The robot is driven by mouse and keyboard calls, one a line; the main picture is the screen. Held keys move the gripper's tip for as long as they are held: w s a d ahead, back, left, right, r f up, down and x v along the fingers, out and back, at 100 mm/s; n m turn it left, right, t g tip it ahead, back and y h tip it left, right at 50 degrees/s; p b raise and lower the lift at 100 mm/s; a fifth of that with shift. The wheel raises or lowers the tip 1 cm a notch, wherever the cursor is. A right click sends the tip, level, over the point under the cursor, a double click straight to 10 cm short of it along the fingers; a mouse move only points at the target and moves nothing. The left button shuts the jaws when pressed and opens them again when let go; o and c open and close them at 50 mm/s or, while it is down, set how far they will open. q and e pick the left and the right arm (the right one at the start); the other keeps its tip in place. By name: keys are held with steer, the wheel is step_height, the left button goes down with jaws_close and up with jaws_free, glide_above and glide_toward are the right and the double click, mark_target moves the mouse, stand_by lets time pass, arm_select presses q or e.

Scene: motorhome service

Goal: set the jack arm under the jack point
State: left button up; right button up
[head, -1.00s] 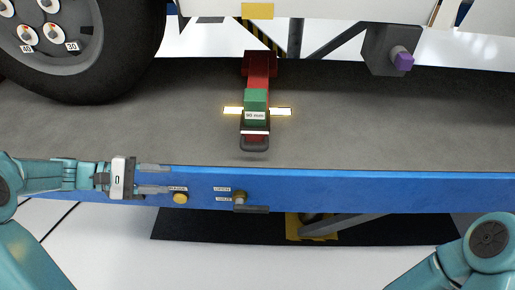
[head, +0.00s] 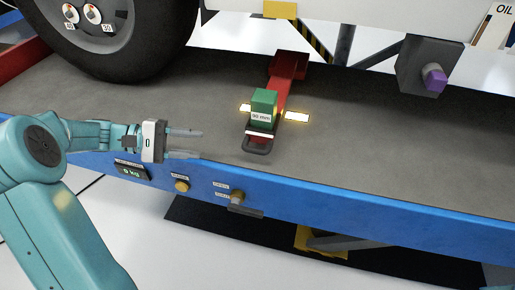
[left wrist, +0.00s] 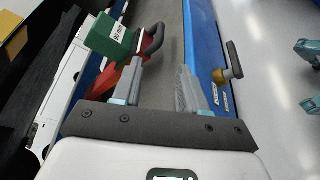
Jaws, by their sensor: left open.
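The red jack arm (head: 279,90) lies on the grey platform, running back under the vehicle. A green block (head: 263,104) marked with a mm label stands on it. A dark grey loop handle (head: 258,147) is at its near end. A yellow plate (head: 279,9) is on the white vehicle body above; I cannot tell if it marks the jack point. My left gripper (head: 202,144) is open and empty, left of the handle and apart from it. In the left wrist view, the handle (left wrist: 154,40) and green block (left wrist: 111,36) lie beyond the fingers. My right gripper is not in view.
Glowing yellow strips (head: 297,117) flank the arm on the platform. A tyre (head: 150,50) stands at back left. A bracket with a purple end (head: 434,78) hangs at right.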

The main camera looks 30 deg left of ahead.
mark_target(243, 150)
arm_select(q)
steer(key=p+x, duration=0.1)
steer(key=x, duration=1.4)
steer(key=shift+d+r, duration=0.1)
steer(key=shift+d, duration=0.15)
jaws_close()
